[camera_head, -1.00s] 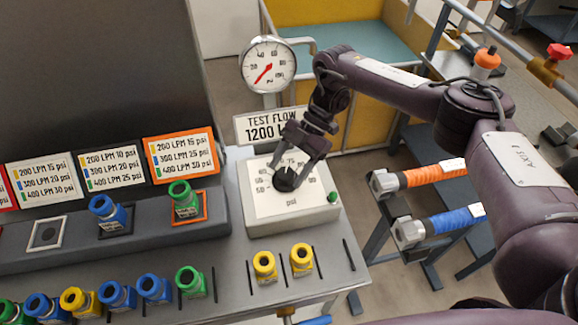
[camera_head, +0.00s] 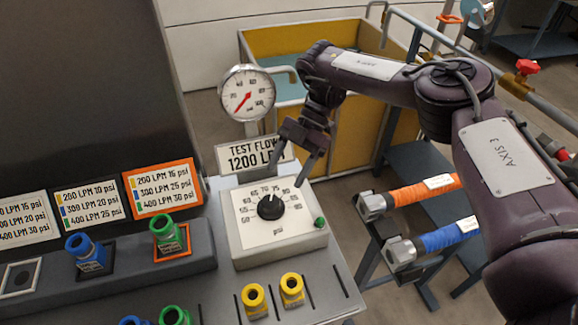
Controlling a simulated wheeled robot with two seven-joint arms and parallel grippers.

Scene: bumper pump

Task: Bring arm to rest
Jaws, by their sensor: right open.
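My right arm reaches in from the right. Its gripper (camera_head: 286,176) is open and empty, with its fingers spread above the far edge of the white dial box. The black knob (camera_head: 270,206) on the white dial box (camera_head: 246,236) is clear of the fingers. The knob's pointer is toward the upper part of the psi scale, near 70 to 75. My left gripper is not in view.
Yellow nozzles (camera_head: 291,290) stand in front of the box. Green (camera_head: 164,230) and blue (camera_head: 86,251) nozzles stand left. Orange (camera_head: 423,190) and blue hoses (camera_head: 446,236) lie right.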

